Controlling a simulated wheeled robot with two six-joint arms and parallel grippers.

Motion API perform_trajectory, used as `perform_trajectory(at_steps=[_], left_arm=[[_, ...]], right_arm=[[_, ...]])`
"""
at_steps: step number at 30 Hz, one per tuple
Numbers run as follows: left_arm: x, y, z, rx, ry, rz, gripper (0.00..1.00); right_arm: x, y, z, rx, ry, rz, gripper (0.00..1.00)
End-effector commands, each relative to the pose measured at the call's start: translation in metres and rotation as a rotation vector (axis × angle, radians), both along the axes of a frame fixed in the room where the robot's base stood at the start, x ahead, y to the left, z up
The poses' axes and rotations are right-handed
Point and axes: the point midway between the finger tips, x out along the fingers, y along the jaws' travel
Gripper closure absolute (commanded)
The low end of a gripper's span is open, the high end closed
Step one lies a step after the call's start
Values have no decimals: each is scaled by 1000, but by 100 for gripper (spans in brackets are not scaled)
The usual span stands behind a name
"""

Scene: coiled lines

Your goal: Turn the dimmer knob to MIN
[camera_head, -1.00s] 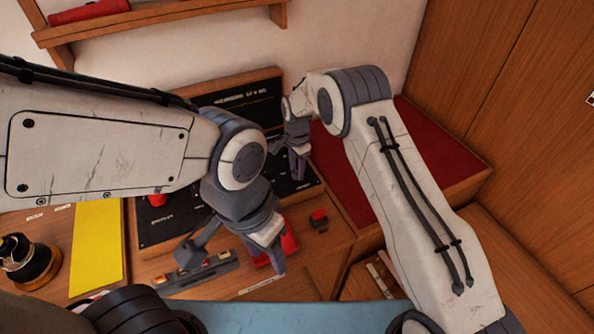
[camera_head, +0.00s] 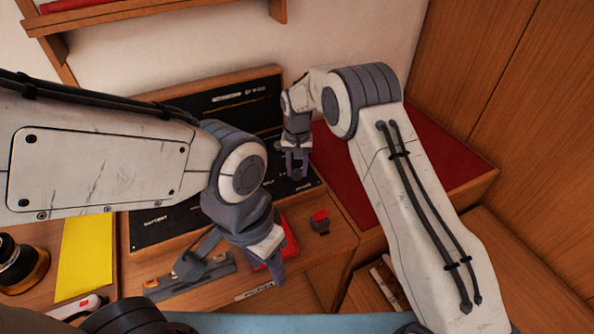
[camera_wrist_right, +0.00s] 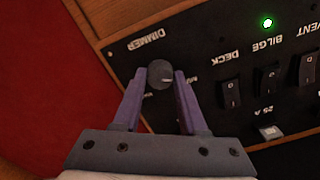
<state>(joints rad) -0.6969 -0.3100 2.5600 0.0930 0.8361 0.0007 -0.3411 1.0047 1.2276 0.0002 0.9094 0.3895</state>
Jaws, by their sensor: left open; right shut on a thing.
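The dimmer knob (camera_wrist_right: 160,74) is a small dark round knob with a pale pointer mark, on the black switch panel (camera_wrist_right: 205,60) under the label DIMMER. In the right wrist view the mark points to the right of the picture. My right gripper (camera_wrist_right: 160,82) is shut on the knob, one purple finger on each side. The fingers partly cover the lettering below the knob, so I cannot read MIN clearly. In the head view my right gripper (camera_head: 297,170) is at the panel's right end. My left gripper (camera_head: 232,268) is open and empty, over the desk front.
Rocker switches (camera_wrist_right: 230,92) labelled DECK and BILGE sit beside the knob, with a lit green lamp (camera_wrist_right: 267,22). A red cushion (camera_head: 430,160) lies right of the panel. A yellow sheet (camera_head: 86,257) and a small red-topped block (camera_head: 320,220) lie on the desk.

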Motion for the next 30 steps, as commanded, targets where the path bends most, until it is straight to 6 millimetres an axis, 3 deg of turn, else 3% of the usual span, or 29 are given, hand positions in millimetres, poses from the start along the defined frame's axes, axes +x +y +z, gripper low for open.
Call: perform_trajectory(at_steps=[30], left_arm=[[0, 0, -14, 0, 0, -1, 50]], right_arm=[[0, 0, 1, -1, -1, 888, 100]])
